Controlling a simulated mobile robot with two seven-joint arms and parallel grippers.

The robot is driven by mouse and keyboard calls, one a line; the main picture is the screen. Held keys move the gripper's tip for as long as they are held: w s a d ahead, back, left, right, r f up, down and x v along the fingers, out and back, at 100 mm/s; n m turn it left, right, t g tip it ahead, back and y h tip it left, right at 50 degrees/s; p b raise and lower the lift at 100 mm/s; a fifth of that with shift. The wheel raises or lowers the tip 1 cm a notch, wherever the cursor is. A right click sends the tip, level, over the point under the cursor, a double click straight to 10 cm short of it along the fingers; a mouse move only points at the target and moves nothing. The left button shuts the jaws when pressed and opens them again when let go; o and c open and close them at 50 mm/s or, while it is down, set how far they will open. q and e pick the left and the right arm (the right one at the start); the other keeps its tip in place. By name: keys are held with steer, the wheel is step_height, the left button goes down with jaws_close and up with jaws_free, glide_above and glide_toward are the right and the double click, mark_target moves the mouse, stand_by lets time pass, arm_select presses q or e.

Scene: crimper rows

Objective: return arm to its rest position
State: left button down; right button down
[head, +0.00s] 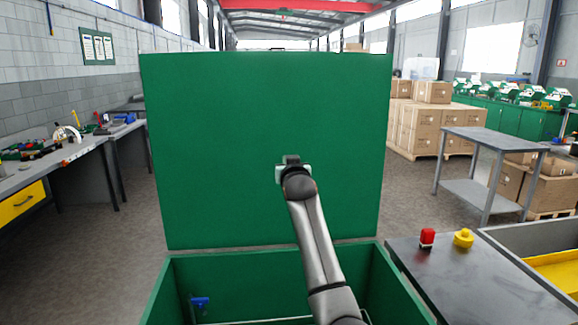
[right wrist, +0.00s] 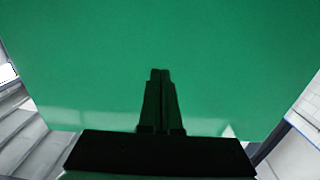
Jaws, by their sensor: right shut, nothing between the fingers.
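My right arm reaches up from the bottom of the head view, over a green box. My right gripper (right wrist: 160,75) is shut and empty in the right wrist view, with its fingers together in front of the green raised lid (right wrist: 230,50). In the head view the arm's end is in front of the lid (head: 220,120), and the fingers are mostly hidden behind the wrist. I cannot tell whether they touch the lid. My left gripper is not in view.
The green box (head: 158,300) is open below the arm, with a blue object (head: 200,302) inside. At right, a dark table (head: 455,275) holds a red block (head: 427,238) and a yellow piece (head: 463,238). A workbench (head: 60,160) stands at left, and cartons (head: 425,125) stand behind at right.

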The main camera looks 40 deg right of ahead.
steer(key=shift+v, duration=1.4)
